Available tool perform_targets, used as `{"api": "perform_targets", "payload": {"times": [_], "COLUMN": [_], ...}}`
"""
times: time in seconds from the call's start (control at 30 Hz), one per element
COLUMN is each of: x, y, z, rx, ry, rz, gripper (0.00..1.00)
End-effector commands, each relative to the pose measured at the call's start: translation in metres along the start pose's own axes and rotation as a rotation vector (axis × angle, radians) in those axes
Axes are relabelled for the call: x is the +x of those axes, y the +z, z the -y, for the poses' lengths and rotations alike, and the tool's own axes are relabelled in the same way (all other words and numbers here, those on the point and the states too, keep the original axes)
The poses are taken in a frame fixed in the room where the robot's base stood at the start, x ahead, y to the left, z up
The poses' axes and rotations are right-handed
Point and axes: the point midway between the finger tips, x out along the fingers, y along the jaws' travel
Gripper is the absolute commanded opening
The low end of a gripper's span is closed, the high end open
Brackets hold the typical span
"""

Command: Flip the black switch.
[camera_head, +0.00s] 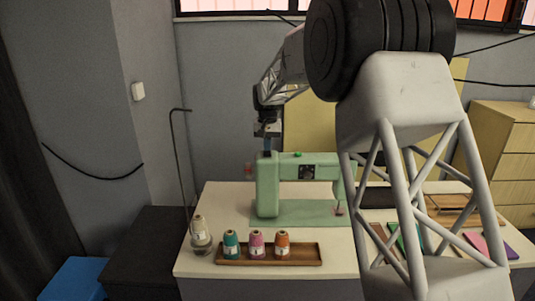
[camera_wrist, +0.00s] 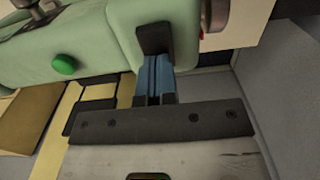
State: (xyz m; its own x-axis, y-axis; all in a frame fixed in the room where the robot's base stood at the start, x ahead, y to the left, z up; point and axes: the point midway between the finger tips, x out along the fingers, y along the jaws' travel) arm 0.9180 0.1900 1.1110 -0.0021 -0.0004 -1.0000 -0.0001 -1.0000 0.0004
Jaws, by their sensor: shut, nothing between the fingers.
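The green sewing machine (camera_head: 268,190) stands on the table. In the wrist view its green body (camera_wrist: 85,30) fills the upper left. A black rectangular piece (camera_wrist: 154,36), which looks like the black switch, is set in the machine's end. In the head view it shows only as a small dark patch (camera_head: 265,154) at the top left of the machine. My gripper (camera_wrist: 154,58), with blue fingers, is shut and empty. Its fingertips are at the lower edge of the black piece; I cannot tell if they touch. In the head view my gripper (camera_head: 270,146) is above the machine's left end.
A wooden tray (camera_head: 225,261) with several thread cones stands at the table's front. Another cone (camera_head: 198,224) sits on the left corner, near a thin bent rod (camera_head: 180,150). The machine's handwheel (camera_wrist: 216,14) is close right of my fingers. A green button (camera_wrist: 64,64) is on the machine.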

Motion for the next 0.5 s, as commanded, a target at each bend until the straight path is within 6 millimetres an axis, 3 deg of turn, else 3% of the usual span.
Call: {"api": "perform_targets", "payload": {"times": [0.5], "x": [-0.031], "y": [0.000], "z": [0.000], "rx": [0.000], "ry": [-0.001], "rz": [-0.003], "gripper": [0.00]}}
